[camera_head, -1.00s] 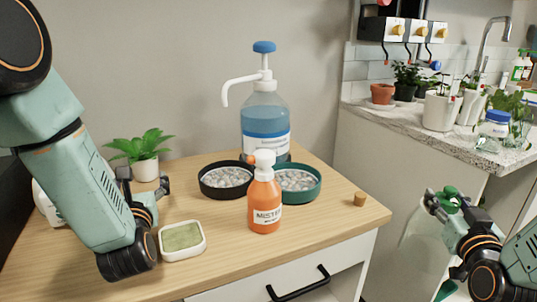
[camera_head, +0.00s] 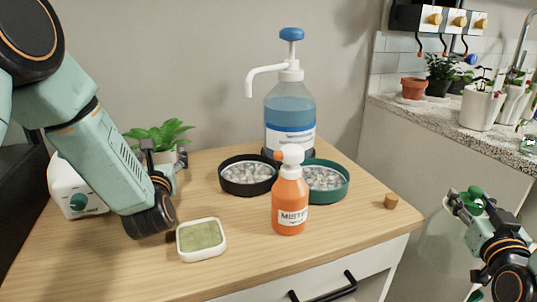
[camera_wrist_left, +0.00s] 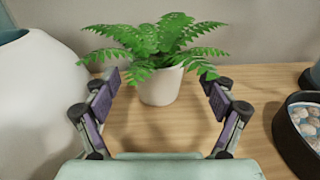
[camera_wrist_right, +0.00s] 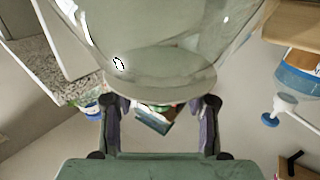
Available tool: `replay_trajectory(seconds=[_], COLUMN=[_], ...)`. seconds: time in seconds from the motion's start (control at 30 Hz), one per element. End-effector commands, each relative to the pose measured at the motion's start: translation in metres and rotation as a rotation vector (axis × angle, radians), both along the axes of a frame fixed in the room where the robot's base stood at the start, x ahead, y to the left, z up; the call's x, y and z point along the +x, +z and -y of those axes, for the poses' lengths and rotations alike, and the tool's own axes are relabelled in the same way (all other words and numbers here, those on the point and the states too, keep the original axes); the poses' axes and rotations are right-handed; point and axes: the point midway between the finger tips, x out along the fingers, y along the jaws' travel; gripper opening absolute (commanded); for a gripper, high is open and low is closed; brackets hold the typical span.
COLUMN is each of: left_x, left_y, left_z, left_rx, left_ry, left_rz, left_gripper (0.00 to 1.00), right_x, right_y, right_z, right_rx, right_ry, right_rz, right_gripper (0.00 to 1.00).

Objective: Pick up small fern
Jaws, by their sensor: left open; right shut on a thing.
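The small fern (camera_head: 165,133) stands upright in a white pot at the back left of the wooden cabinet top. In the left wrist view its green fronds (camera_wrist_left: 160,40) spread above the white pot (camera_wrist_left: 160,88). My left gripper (camera_head: 163,162) is open, its fingers pointing at the pot, one on each side of it in the picture; I see no clear contact. In the head view the hand hides much of the pot. My right gripper (camera_head: 470,203) is shut on a clear dome (camera_head: 446,240) with a green knob, held right of the cabinet.
A square green-filled dish (camera_head: 201,240), an orange mister bottle (camera_head: 290,205), pebble trays (camera_head: 248,188) (camera_head: 343,190), a blue pump bottle (camera_head: 290,115) and a cork (camera_head: 391,201) occupy the cabinet top (camera_head: 150,275).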

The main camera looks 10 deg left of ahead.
Motion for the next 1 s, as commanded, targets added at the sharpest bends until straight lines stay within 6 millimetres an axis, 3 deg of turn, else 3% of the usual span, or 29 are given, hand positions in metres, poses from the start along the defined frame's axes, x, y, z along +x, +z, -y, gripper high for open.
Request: replay_trajectory(seconds=[0.33, 0.63, 1.0], left_x=[0.023, 0.055, 0.061], left_y=[-0.003, -0.006, -0.005], left_z=[-0.013, -0.032, -0.034], left_rx=[0.000, 0.001, 0.001], left_ry=[0.000, 0.000, -0.001], left_rz=[0.001, 0.002, 0.000], left_gripper=[0.84, 0.84, 0.84], right_x=[0.003, 0.004, 0.004], right_y=[-0.006, -0.019, -0.020], right_z=[-0.001, -0.002, -0.002], right_rx=[-0.002, -0.003, -0.002], right_ry=[0.000, 0.000, 0.000], right_rz=[0.008, 0.008, 0.008], right_gripper=[0.00, 0.00, 0.00])
